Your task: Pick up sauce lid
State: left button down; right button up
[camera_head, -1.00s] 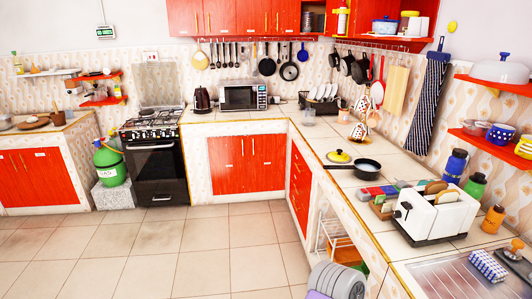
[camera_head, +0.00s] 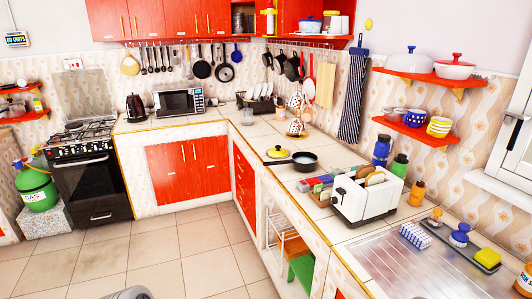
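A yellow lid (camera_head: 277,153) with a dark knob, which looks like the sauce lid, lies on the tiled counter right of the lower red cabinets. A dark saucepan (camera_head: 305,161) sits just to its right, with its handle reaching left in front of the lid. I cannot tell whether the handle touches the lid. Neither of my grippers is in view. Only a grey part of my own body shows at the bottom edge.
A white toaster (camera_head: 366,196) and a group of small boxes (camera_head: 322,185) stand on the counter nearer than the saucepan. Bottles (camera_head: 381,149) stand behind the toaster. A patterned jug (camera_head: 296,118) is farther back. The tiled floor (camera_head: 190,255) left of the counter is clear.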

aim_at(278, 152)
jog(key=u, duration=0.7)
jog(key=k, duration=0.95)
jog(key=u, duration=1.1)
jog(key=i, duration=2.4)
jog(key=z, duration=0.6)
jog(key=i, duration=2.05)
jog(key=z, duration=1.25)
jog(key=i, duration=1.4)
jog(key=z, duration=1.25)
